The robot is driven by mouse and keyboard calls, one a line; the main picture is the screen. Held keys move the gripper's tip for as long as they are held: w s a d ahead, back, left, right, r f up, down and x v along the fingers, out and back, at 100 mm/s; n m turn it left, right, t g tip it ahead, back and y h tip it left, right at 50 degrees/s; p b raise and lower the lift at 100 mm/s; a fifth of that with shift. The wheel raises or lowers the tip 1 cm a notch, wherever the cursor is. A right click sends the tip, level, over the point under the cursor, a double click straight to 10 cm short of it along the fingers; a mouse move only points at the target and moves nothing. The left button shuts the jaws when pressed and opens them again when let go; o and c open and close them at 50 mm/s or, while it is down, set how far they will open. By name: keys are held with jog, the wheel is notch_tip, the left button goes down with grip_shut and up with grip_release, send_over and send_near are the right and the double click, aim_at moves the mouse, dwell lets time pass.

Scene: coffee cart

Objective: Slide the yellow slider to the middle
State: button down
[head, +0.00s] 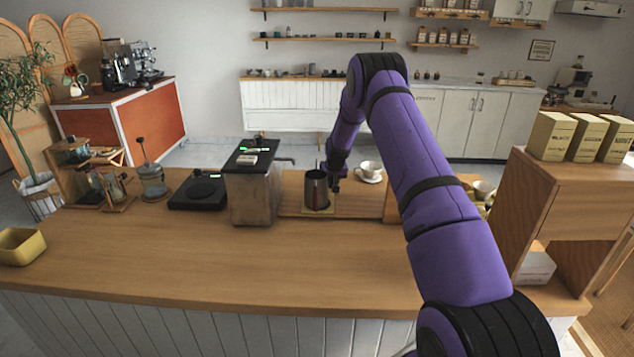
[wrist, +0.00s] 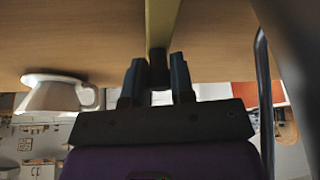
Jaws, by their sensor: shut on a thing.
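The yellow slider (head: 318,212) is a flat yellow plate on a wooden board (head: 358,201), left of the board's middle. A metal pitcher (head: 316,190) stands upright on it. In the wrist view the slider shows as a yellow strip (wrist: 161,18) at the top centre, with a dark knob (wrist: 157,66) at its end. My gripper (wrist: 157,73) has its two fingers on either side of this knob and is shut on it.
A white cup on a saucer (head: 371,178) stands to the right and behind; the cup also shows in the wrist view (wrist: 52,96). A metal box with a spout (head: 255,190) stands left of the board. A wooden shelf (head: 560,200) is at the right. The front counter is clear.

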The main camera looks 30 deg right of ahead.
jog(key=s+d, duration=0.3)
jog(key=d, duration=0.2)
jog(key=s+d, duration=0.2)
jog(key=d, duration=0.1)
jog(key=shift+s+d, duration=0.1)
jog(key=shift+s, duration=0.2)
jog(key=c, duration=1)
grip_release()
jog(key=shift+v, duration=3.75)
